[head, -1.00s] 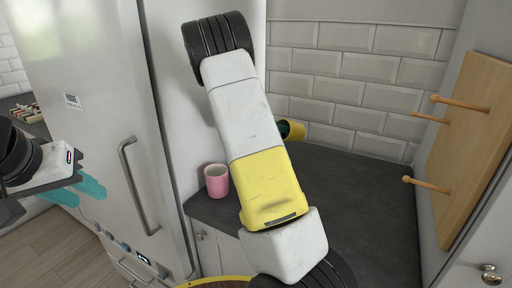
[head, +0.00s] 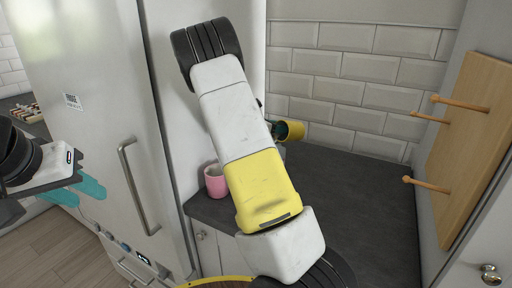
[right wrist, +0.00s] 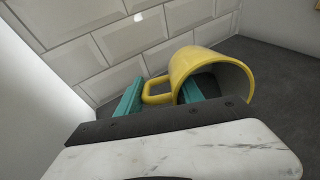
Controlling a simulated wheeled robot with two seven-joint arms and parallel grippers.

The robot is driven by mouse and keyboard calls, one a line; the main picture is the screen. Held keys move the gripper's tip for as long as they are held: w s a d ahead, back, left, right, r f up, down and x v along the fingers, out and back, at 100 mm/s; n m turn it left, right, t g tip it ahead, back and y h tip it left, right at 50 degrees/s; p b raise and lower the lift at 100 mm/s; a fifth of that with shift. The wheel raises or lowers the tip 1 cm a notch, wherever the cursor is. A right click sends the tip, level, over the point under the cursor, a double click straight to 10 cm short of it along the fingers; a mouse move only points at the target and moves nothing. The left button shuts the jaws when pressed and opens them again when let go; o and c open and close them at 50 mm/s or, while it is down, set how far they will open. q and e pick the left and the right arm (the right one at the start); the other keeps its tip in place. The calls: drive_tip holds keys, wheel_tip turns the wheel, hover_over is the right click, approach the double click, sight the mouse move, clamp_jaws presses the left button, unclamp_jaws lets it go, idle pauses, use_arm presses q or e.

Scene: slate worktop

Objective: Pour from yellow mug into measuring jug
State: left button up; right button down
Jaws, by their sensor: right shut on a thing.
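The yellow mug (head: 294,131) is in the air in front of the tiled wall in the head view, partly behind my right arm. My right gripper (right wrist: 158,96) is shut on its handle in the right wrist view, with a teal finger on either side. The mug (right wrist: 194,62) looks tipped well over there, its opening facing partly towards the camera; I cannot see any contents. My left gripper (head: 78,191) is at the far left, its teal fingers apart and empty. I see no measuring jug in either view; my right arm covers part of the worktop.
A pink mug (head: 215,181) stands at the left edge of the slate worktop (head: 350,205), beside the fridge (head: 105,120). A wooden board with pegs (head: 468,145) is on the right. The worktop's visible right part is clear.

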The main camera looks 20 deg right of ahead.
drive_tip(key=shift+s+a+f+h, duration=0.15)
drive_tip(key=shift+a+f+h, duration=0.1)
drive_tip(key=shift+a+h, duration=0.35)
idle(0.6)
drive_tip(key=shift+a+r+t+h, duration=0.15)
drive_tip(key=shift+r+t+h, duration=0.05)
drive_tip(key=shift+r+h, duration=0.35)
drive_tip(key=shift+a+r+t+h, duration=0.1)
drive_tip(key=shift+r+t+h, duration=0.1)
drive_tip(key=shift+r+h, duration=0.35)
idle(0.4)
drive_tip(key=d+f+g+y, duration=0.1)
drive_tip(key=f+y, duration=0.1)
drive_tip(key=y, duration=0.2)
drive_tip(key=d+f+g+y, duration=0.1)
drive_tip(key=d+f+y, duration=0.1)
drive_tip(key=y, duration=0.3)
drive_tip(key=w+d+f+g+y, duration=0.1)
drive_tip(key=d+f+y, duration=0.1)
drive_tip(key=f+y, duration=0.2)
drive_tip(key=shift+w+f+g+y, duration=0.1)
drive_tip(key=shift+f+g+y, duration=0.2)
drive_tip(key=shift+y, duration=0.1)
drive_tip(key=shift+w+d+f+g+y, duration=0.25)
drive_tip(key=shift+d+f+y, duration=0.15)
drive_tip(key=shift+y, duration=0.5)
drive_tip(key=shift+w+d+f+g+y, duration=0.1)
drive_tip(key=shift+d+f+g+y, duration=0.25)
drive_tip(key=shift+y, duration=0.55)
drive_tip(key=shift+d, duration=0.1)
